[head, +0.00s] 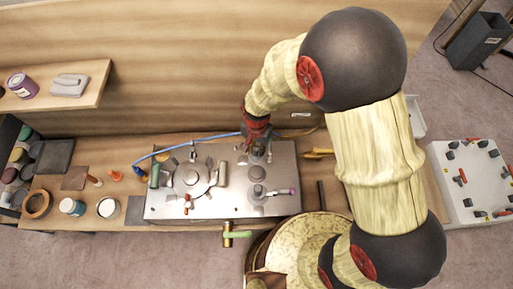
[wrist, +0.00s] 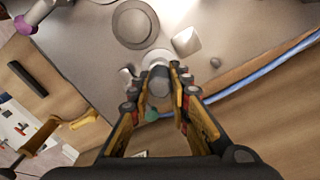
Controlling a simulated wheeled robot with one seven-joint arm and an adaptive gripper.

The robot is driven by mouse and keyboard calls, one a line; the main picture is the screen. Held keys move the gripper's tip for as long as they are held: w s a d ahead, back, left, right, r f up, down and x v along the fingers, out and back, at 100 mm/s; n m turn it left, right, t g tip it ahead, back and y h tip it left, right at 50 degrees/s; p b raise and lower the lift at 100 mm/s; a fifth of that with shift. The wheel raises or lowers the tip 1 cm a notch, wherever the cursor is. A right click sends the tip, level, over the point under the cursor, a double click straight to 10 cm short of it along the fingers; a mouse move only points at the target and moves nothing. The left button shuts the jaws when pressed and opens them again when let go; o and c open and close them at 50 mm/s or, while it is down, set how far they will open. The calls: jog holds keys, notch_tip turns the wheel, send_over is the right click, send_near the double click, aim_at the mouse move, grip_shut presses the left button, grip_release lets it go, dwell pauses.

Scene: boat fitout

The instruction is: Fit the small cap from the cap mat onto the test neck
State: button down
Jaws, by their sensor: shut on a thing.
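My gripper (head: 262,150) is over the back right part of the metal panel (head: 215,208) on the bench. In the wrist view its two fingers (wrist: 159,88) are closed on a small grey round piece, which looks like the small cap (wrist: 158,84). A pale round fitting (wrist: 157,60) shows just beyond the cap and looks like the test neck. The cap overlaps it in this view; I cannot tell whether they touch. In the head view the fingers and arm hide the cap and the neck. I cannot tell which bench mat is the cap mat.
A blue hose (head: 190,145) runs along the panel's back left edge. A round grey disc (wrist: 135,24) and a pale square block (wrist: 186,41) stand near the gripper. A yellow tool (head: 318,153) lies to the right. Jars and mats stand left. A round drum (head: 300,245) is in front.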

jog(key=c, duration=1.6)
grip_release()
jog(key=shift+o, duration=1.4)
jog(key=o, duration=0.3)
jog(key=shift+r+p, duration=3)
jog(key=shift+r, duration=1.3)
